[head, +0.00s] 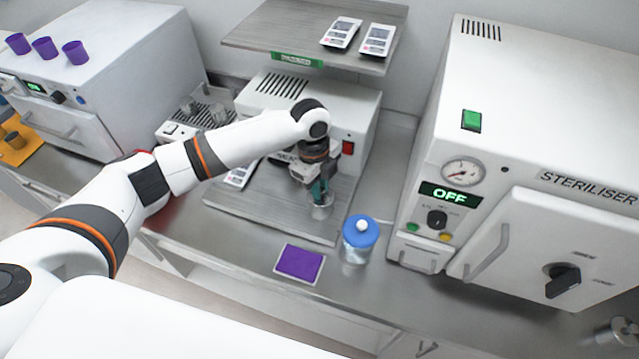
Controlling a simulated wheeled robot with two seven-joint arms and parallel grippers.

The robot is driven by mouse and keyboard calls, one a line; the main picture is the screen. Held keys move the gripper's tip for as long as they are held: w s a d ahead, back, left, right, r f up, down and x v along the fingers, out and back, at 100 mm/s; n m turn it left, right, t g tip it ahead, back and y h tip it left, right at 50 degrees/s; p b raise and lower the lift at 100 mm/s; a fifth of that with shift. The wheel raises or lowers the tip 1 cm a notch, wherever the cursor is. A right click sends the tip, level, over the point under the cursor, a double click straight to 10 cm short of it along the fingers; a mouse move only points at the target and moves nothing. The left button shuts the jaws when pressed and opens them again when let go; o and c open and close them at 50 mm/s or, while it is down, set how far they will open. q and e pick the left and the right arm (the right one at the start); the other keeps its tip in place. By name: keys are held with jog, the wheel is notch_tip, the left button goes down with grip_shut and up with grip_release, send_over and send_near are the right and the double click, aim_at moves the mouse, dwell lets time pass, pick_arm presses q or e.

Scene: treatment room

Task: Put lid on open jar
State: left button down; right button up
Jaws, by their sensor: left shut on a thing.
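A clear jar (357,255) stands on the steel counter, right of centre. A blue lid (361,230) with a white knob sits over its top; I cannot tell how fully it is seated. My left gripper (319,193) points down over the grey board left of this jar. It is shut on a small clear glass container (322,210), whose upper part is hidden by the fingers. I cannot tell if the container touches the board. My right gripper is not in view.
The steriliser (540,150) stands close on the right. Purple cups (43,47) stand on the far-left machine. The counter's front edge is near the pad.

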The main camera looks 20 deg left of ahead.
pick_arm(q)
jog(key=shift+p, duration=0.35)
dwell(0.3)
dwell(0.4)
jog(key=c, duration=0.7)
grip_release()
jog(key=shift+c, duration=0.2)
jog(key=shift+r, duration=0.1)
notch_tip(320, 180, up, 4)
jog(key=p, duration=0.4)
jog(key=shift+r+p, duration=0.2)
jog(key=shift+p, duration=0.2)
jog(key=shift+r+p, duration=0.3)
jog(key=shift+r, duration=0.9)
